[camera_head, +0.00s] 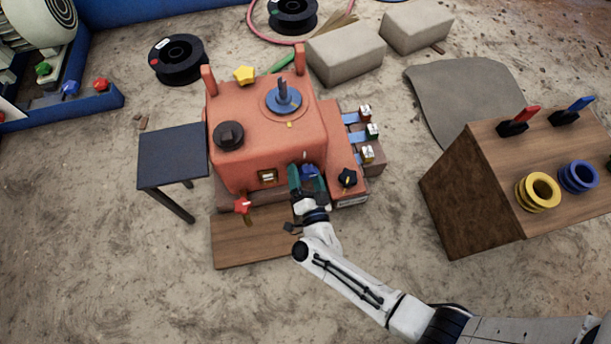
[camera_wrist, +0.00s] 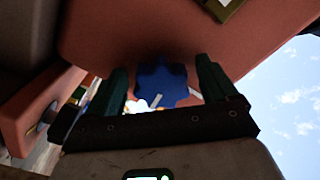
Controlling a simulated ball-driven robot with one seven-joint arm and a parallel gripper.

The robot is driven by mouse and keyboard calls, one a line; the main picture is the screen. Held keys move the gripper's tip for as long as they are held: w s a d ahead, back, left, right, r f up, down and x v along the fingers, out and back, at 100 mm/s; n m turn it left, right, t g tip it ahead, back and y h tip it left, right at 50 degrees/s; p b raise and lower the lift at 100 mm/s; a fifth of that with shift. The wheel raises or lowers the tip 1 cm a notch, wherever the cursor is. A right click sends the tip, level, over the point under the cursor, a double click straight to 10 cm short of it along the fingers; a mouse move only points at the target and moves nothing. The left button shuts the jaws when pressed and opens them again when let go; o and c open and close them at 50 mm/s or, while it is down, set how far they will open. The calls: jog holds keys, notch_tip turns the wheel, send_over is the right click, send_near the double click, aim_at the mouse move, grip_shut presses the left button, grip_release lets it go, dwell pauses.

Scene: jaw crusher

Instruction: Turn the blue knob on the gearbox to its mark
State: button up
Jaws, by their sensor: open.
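The gearbox (camera_head: 240,160) is an orange-red block on the ground at the middle of the head view. Its blue knob (camera_head: 309,170) is on the front face, partly hidden by my gripper (camera_head: 307,178). In the wrist view the blue knob (camera_wrist: 165,78) has a lobed outline and lies between the two dark green fingers of my gripper (camera_wrist: 162,68). The fingers are open, one on each side, with small gaps visible. A pale line shows near the knob's lower edge. I cannot make out the mark clearly.
A blue disc with a handle (camera_head: 283,98) is on top. A dark table (camera_head: 172,153) stands left; a wooden stand (camera_head: 455,190) stands right.

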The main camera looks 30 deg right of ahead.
jog(key=c, duration=1)
jog(key=shift+o, duration=0.2)
jog(key=shift+n+p, duration=0.3)
jog(key=shift+n, duration=0.1)
jog(key=n+p, duration=0.1)
jog(key=n, duration=0.1)
jog(key=shift+d+n, duration=0.15)
jog(key=shift+n, duration=0.25)
jog(key=n+p, duration=0.2)
jog(key=n, duration=0.2)
jog(key=shift+s+d+n, duration=0.1)
jog(key=shift+n, duration=0.2)
jog(key=n+p, duration=0.1)
jog(key=n, duration=0.2)
jog(key=shift+d+f, duration=0.1)
jog(key=shift+s+d+n+p, duration=0.15)
jog(key=shift+n+p, duration=0.2)
jog(key=shift+n, duration=1.85)
